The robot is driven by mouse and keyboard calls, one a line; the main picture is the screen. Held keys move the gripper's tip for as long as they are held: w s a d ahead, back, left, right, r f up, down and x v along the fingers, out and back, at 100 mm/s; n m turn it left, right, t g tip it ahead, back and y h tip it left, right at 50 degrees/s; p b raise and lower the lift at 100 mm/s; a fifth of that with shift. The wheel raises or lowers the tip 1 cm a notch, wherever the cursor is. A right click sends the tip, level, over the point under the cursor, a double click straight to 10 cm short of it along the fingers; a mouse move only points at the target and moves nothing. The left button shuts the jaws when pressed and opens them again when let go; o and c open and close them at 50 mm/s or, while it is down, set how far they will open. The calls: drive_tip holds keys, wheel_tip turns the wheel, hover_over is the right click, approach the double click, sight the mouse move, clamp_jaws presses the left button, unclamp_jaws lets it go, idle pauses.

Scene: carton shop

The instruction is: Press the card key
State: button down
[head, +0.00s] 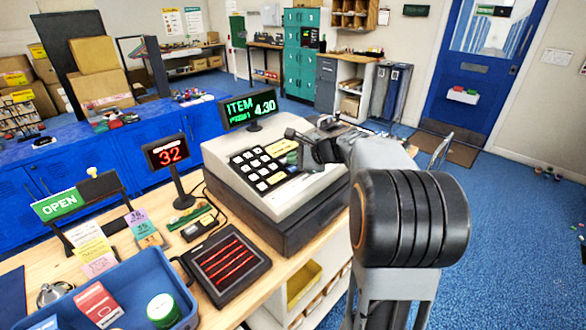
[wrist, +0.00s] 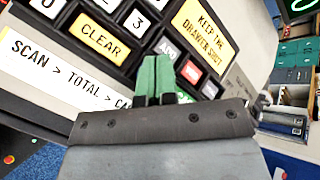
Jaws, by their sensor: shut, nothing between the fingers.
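The cash register (head: 270,185) stands on the counter with its keypad (head: 262,165) facing up. In the wrist view a dark grey key (wrist: 167,47), a red key (wrist: 191,72) and another grey key (wrist: 209,90) run in a line beside my fingertips. Their lettering is too small or covered to read, so I cannot tell which is the card key. My gripper (wrist: 165,78) has green fingers, closed together and empty, over the keypad's lower right part. It also shows in the head view (head: 291,157). I cannot tell whether the tips touch a key.
The register's display (head: 248,109) reads ITEM and 4.30. A yellow CLEAR key (wrist: 99,37) and a yellow drawer notice (wrist: 204,27) flank the keys. A red 32 display (head: 167,153), a dark pad (head: 227,262) and a blue tray (head: 150,262) stand left of the register.

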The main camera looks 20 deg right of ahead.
idle(0.4)
drive_tip(key=shift+w+f+b, duration=0.1)
drive_tip(key=shift+f+b, duration=0.3)
drive_tip(key=shift+f, duration=0.05)
drive_tip(key=shift+a+f+b, duration=0.1)
drive_tip(key=shift+f+b, duration=0.25)
drive_tip(key=shift+f, duration=0.05)
idle(0.6)
drive_tip(key=shift+r, duration=0.2)
drive_tip(key=shift+r+p, duration=0.65)
drive_tip(key=shift+r, duration=0.05)
drive_tip(key=r+p, duration=0.2)
drive_tip(key=r, duration=0.1)
drive_tip(key=s+r+p, duration=0.1)
drive_tip(key=shift+s+d+r+p, duration=0.1)
drive_tip(key=shift+d+r+p, duration=0.2)
drive_tip(key=shift+r, duration=0.1)
idle(0.9)
